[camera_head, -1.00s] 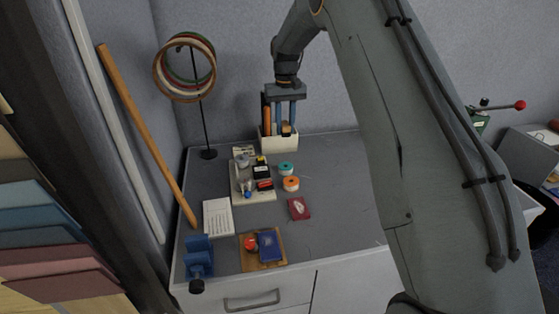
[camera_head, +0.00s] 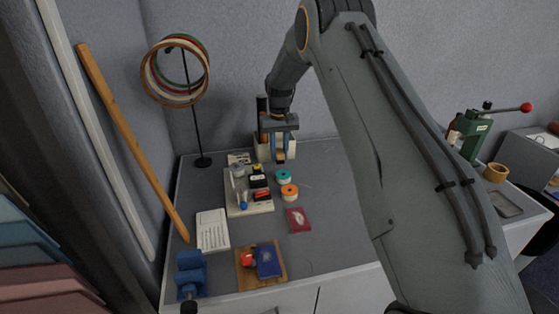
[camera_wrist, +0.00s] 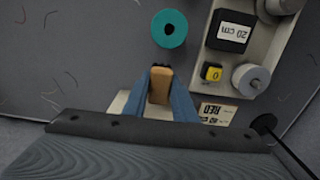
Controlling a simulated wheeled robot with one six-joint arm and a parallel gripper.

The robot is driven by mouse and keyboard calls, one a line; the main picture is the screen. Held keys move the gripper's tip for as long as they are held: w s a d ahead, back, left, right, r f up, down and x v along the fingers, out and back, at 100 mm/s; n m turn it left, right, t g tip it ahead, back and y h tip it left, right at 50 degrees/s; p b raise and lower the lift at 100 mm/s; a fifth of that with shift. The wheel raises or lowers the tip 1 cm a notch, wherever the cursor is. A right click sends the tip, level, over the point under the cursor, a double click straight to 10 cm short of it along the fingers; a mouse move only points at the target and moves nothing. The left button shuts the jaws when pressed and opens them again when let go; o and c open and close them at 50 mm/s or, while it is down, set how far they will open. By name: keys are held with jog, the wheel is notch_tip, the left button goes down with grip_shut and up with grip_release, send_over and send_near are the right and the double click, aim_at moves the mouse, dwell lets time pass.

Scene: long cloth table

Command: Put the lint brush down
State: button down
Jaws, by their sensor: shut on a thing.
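The lint brush (camera_wrist: 160,85) shows as an orange-brown end between my fingers in the wrist view. In the head view it is a small brown piece (camera_head: 280,157) at my fingertips. My gripper (camera_head: 280,150) is shut on it and points down, at the front right of the white holder (camera_head: 262,153). My gripper (camera_wrist: 160,88) hides the rest of the brush in the wrist view. I cannot tell whether the brush touches the table or the holder.
A teal tape roll (camera_head: 282,175) and an orange one (camera_head: 289,191) lie nearby, right of a cream tray (camera_head: 236,209) of small items. The grey table (camera_head: 338,200) is clear to the right.

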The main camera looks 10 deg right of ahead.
aim_at(279, 161)
jog(key=shift+f+p, duration=0.4)
jog(key=shift+f, duration=1.25)
jog(key=shift+f, duration=0.15)
jog(key=c, duration=1.5)
grip_release()
jog(key=shift+o, duration=0.2)
notch_tip(279, 161, up, 11)
jog(key=b, duration=0.2)
jog(key=shift+b, duration=0.3)
jog(key=shift+s+r, duration=0.1)
jog(key=shift+r, duration=0.5)
jog(key=s+f, duration=0.2)
jog(key=s, duration=3.9)
jog(key=shift+f+t, duration=0.2)
jog(key=shift+t, duration=0.1)
